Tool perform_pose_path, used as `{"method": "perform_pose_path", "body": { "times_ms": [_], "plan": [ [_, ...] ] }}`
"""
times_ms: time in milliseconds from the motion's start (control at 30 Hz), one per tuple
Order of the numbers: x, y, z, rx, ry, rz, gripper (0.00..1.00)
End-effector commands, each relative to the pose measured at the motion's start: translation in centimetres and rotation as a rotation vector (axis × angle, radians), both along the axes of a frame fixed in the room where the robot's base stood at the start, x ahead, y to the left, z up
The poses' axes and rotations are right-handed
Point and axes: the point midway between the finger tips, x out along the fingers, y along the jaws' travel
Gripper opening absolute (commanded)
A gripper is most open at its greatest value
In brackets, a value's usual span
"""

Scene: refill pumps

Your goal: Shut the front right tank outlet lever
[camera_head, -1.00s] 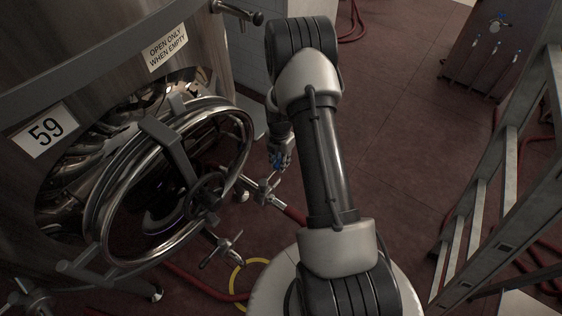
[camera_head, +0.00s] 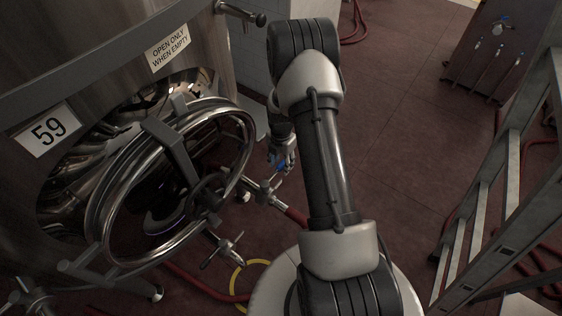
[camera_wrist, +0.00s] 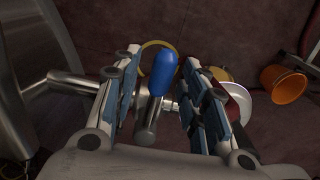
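The outlet lever has a blue grip (camera_wrist: 163,74) and a metal stem (camera_wrist: 147,118), seen in the wrist view between my gripper's fingers. My gripper (camera_wrist: 157,95) is open around the lever, with a gap to each finger; the grip lies nearer the middle of that gap. In the head view the blue grip (camera_head: 281,164) shows small at my gripper (camera_head: 284,152), just right of the tank's outlet pipe (camera_head: 262,186). The tank (camera_head: 60,75) carries the number 59. The lever's lower joint is partly hidden by my gripper.
A round manway door (camera_head: 250,150) juts from the tank at left. A second valve (camera_head: 224,248) sits lower. Red hoses (camera_head: 190,281) and a yellow ring (camera_head: 236,275) lie on the floor. A ladder (camera_head: 470,230) stands at right. An orange bucket (camera_wrist: 283,84) shows in the wrist view.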

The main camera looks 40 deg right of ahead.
Motion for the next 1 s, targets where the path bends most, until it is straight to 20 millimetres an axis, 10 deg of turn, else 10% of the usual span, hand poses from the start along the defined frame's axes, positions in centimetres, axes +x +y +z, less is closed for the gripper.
{"method": "perform_pose_path", "body": {
  "times_ms": [633,1000],
  "plan": [
    [0.1,0.0,10.5,-0.001,-0.003,0.001,0.4],
    [0.0,0.0,12.0,0.0,0.0,0.001,0.4]
  ]
}}
